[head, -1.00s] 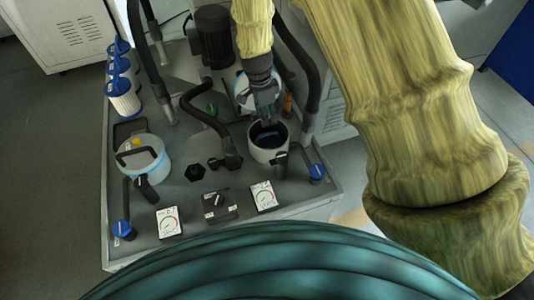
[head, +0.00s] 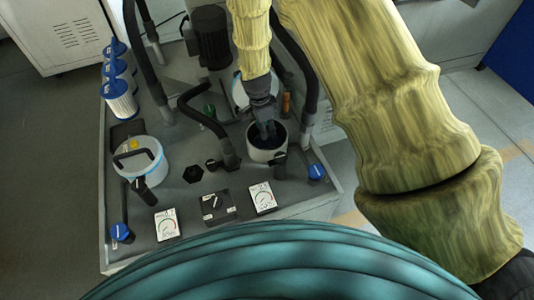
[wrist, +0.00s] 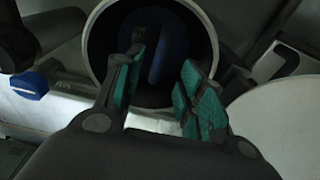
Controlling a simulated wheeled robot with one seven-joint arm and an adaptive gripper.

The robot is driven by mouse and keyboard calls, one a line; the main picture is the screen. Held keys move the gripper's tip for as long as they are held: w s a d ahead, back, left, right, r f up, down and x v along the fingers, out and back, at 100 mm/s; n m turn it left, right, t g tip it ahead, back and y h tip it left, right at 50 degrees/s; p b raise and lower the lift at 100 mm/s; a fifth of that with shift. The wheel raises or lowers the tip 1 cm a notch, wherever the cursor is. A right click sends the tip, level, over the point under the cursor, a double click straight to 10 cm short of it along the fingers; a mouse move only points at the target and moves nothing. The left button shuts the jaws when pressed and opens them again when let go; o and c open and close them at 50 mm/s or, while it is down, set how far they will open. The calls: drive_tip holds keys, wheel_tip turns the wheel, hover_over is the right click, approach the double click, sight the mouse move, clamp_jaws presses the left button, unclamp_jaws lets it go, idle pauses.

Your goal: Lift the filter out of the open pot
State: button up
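The open pot (head: 265,156) is a pale cylinder standing on the grey bench, with a dark inside. Its rim and wall also show in the wrist view (wrist: 97,58). The filter's blue top (wrist: 170,42) lies inside the pot in shadow; in the head view my gripper hides most of it. My gripper (head: 268,136) points down into the pot's mouth. In the wrist view its two green-padded fingers (wrist: 163,82) are spread apart, with part of the blue top between them. I cannot tell whether they touch it.
A closed pot with a blue band (head: 150,165) and a black handle stands at the left. Several white-and-blue filters (head: 121,100) stand at the back left. Gauges (head: 262,197) line the front. Black hoses (head: 208,118) and a dark motor (head: 210,38) stand behind.

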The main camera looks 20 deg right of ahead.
sight(273, 143)
drive_tip(key=shift+s+f+p, duration=0.15)
drive_tip(key=shift+f+p, duration=0.5)
drive_tip(key=shift+f, duration=1.75)
clamp_jaws()
drive_tip(key=shift+d+r, duration=0.1)
